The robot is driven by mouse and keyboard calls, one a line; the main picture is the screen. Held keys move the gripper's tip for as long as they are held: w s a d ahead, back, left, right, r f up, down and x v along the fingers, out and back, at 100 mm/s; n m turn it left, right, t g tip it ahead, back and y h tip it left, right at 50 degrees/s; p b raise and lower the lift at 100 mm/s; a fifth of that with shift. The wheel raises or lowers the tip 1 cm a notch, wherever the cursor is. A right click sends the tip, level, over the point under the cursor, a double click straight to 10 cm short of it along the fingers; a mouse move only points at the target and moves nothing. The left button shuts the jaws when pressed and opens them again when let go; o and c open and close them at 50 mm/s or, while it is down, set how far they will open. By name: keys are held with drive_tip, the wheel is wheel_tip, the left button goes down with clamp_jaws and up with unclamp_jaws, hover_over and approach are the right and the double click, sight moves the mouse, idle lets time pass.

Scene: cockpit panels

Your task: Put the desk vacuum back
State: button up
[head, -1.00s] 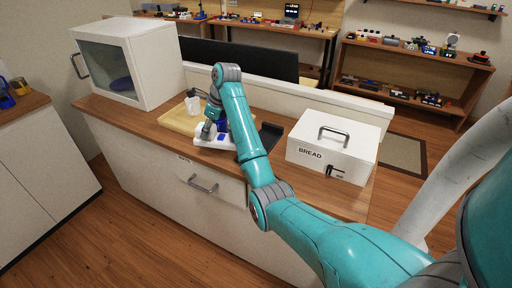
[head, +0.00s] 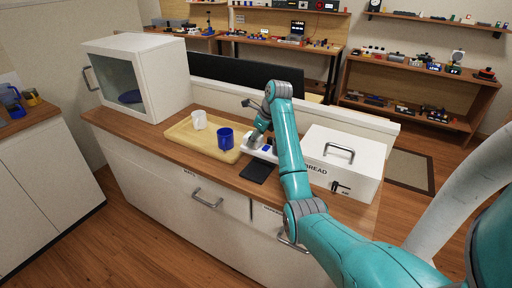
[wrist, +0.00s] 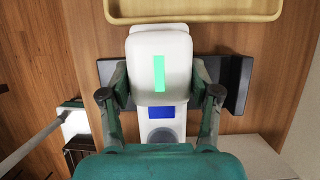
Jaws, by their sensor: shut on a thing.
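The desk vacuum is a white body (head: 265,153) with a blue patch, in the head view over the counter between the tray and the bread box. In the wrist view the vacuum (wrist: 160,50) shows a green strip and a blue patch. My gripper (head: 256,139) is shut on it; in the wrist view my gripper (wrist: 160,84) has one finger on each side of the white body. A flat black holder (head: 258,171) lies on the counter below; in the wrist view black parts of the holder (wrist: 237,85) show on both sides of the vacuum. I cannot tell whether they touch.
A yellow tray (head: 178,134) with a white cup (head: 199,120) and a blue mug (head: 225,139) is to the left. A white bread box (head: 345,160) stands close on the right. A white cabinet (head: 150,75) is at the far left end.

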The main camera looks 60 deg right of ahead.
sight(255, 146)
drive_tip(key=shift+f, duration=1.8)
drive_tip(key=shift+f, duration=0.1)
drive_tip(key=o, duration=1.4)
drive_tip(key=shift+o, duration=0.2)
